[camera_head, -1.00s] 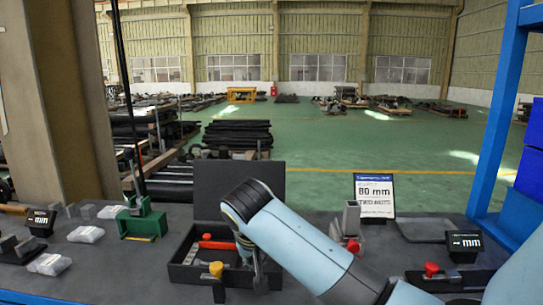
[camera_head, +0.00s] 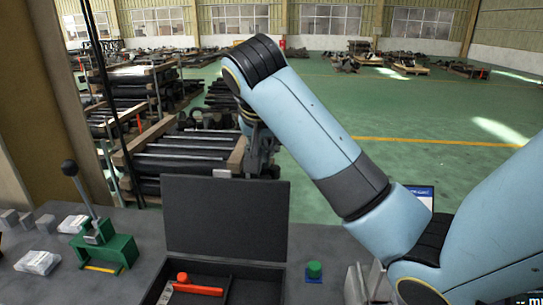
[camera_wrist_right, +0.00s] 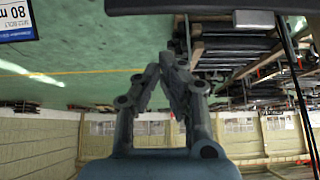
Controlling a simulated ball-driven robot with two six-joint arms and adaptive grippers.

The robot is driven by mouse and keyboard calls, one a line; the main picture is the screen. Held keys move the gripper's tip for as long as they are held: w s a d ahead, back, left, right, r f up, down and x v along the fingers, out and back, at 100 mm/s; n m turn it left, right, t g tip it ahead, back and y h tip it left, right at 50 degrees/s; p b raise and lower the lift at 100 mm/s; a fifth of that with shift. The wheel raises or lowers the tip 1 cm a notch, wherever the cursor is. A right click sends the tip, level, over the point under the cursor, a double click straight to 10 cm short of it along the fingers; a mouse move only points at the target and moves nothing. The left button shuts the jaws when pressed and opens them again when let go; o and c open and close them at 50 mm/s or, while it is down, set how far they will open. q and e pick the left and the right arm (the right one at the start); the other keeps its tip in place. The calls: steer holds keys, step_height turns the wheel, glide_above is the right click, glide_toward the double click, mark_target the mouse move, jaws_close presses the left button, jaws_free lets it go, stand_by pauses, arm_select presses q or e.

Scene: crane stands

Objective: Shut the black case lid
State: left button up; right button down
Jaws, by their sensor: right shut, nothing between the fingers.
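The black case (camera_head: 215,268) stands open on the dark table at the lower middle of the head view. Its lid (camera_head: 225,215) stands upright at the back. An orange-red handled tool (camera_head: 198,288) lies inside. My right gripper (camera_head: 264,172) is at the lid's top edge, toward its right end, with the tip area partly hidden and apparently beyond the lid. In the right wrist view my right gripper (camera_wrist_right: 172,58) is shut and empty, its fingertips together. A dark edge, apparently the lid (camera_wrist_right: 190,6), crosses the top of that view. My left gripper is out of view.
A green lever press (camera_head: 103,245) stands left of the case, with wrapped packets (camera_head: 38,262) nearby. A green knob (camera_head: 314,270) stands just right of the case. Metal stock on pallets (camera_head: 185,150) fills the floor behind the table.

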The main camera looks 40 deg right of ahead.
steer(key=shift+w+d+r, duration=0.2)
steer(key=shift+w+d, duration=0.05)
steer(key=shift+d, duration=0.05)
steer(key=p+x, duration=0.2)
steer(key=x, duration=0.8)
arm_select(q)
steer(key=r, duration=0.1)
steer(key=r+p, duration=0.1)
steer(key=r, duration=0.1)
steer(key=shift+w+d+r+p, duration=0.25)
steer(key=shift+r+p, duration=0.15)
arm_select(e)
steer(key=s+a, duration=0.2)
steer(key=a, duration=0.1)
steer(key=shift+s+a+r, duration=0.15)
steer(key=shift+s+r, duration=0.1)
steer(key=shift+s, duration=0.15)
